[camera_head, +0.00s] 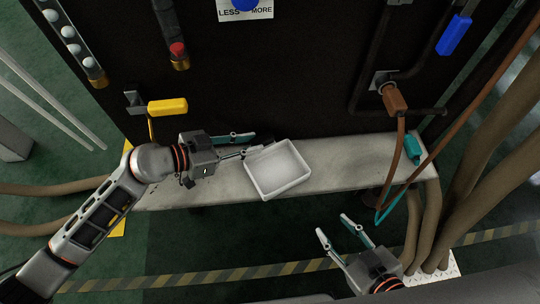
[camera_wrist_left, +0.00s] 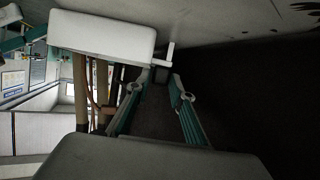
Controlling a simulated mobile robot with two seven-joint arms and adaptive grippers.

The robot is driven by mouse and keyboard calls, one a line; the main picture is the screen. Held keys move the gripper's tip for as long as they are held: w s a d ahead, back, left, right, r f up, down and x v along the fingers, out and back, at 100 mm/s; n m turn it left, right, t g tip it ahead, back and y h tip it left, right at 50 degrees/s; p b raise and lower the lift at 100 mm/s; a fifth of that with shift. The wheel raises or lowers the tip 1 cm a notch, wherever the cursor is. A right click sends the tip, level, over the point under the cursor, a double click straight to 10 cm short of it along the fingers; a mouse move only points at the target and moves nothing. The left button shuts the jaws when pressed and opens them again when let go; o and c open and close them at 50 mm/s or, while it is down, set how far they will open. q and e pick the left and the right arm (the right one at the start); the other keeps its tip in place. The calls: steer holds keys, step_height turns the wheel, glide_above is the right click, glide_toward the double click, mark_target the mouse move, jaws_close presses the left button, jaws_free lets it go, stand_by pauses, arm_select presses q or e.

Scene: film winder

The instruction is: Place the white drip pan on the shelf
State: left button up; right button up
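The white drip pan (camera_head: 279,168) is a shallow rectangular tray at the middle of the pale shelf (camera_head: 350,165). It looks level, turned a little, with its near corner at about the shelf's front edge. I cannot tell whether it fully rests there. In the left wrist view the pan (camera_wrist_left: 100,36) has a small tab at its side. My left gripper (camera_head: 250,144) is open at the pan's left side, with its fingertips near the tab; the wrist view shows a gap between the fingers (camera_wrist_left: 160,80). My right gripper (camera_head: 333,225) is open and empty, in front of the shelf.
A dark machine wall (camera_head: 280,80) rises behind the shelf. A yellow handle (camera_head: 167,106) is above the left arm. A brown connector (camera_head: 395,98) with hoses hangs at the right, and a teal piece (camera_head: 412,147) lies at the shelf's right end. Thick brown hoses (camera_head: 470,200) fill the far right.

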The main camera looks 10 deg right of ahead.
arm_select(q)
steer(key=shift+w+d, duration=0.15)
steer(key=shift+d, duration=0.2)
steer(key=shift+r, duration=0.1)
steer(key=shift+c, duration=0.3)
jaws_close()
